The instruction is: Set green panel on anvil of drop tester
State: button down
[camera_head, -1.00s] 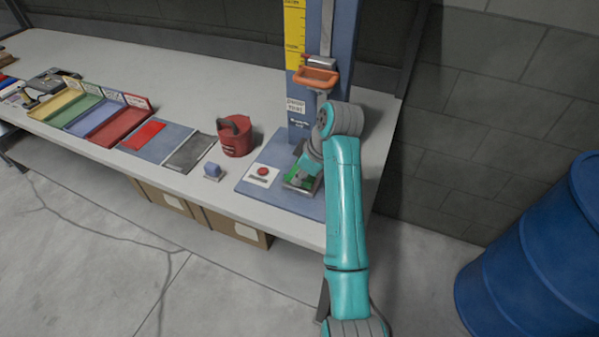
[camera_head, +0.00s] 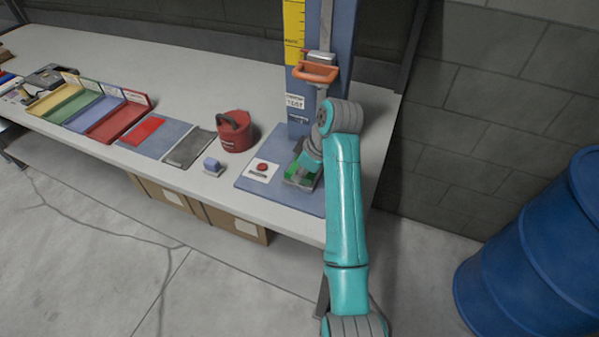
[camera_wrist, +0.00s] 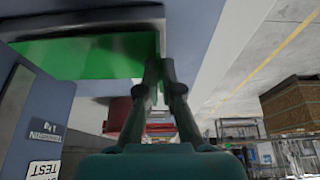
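The green panel (camera_head: 292,171) shows beside my gripper, low over the drop tester's blue base, and is partly hidden by my wrist. A dark grey block, seemingly the anvil (camera_head: 301,184), shows at the panel's near side. In the wrist view the green panel (camera_wrist: 85,58) fills the upper left. My gripper's two fingertips (camera_wrist: 160,66) are close together at its right edge, with a narrow gap between them. I cannot tell whether they pinch the edge or only stand beside it. My gripper is tilted down at the base in the head view (camera_head: 303,163).
The tester's blue column (camera_head: 335,50) rises behind my gripper, with an orange handle (camera_head: 316,73) on its carriage. A red button box (camera_head: 262,169) is left of the anvil. The bench's back middle is clear.

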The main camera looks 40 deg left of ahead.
jog(key=shift+f, duration=0.25)
jog(key=c, duration=1.2)
grip_release()
jog(key=shift+c, duration=0.2)
jog(key=shift+r, duration=0.15)
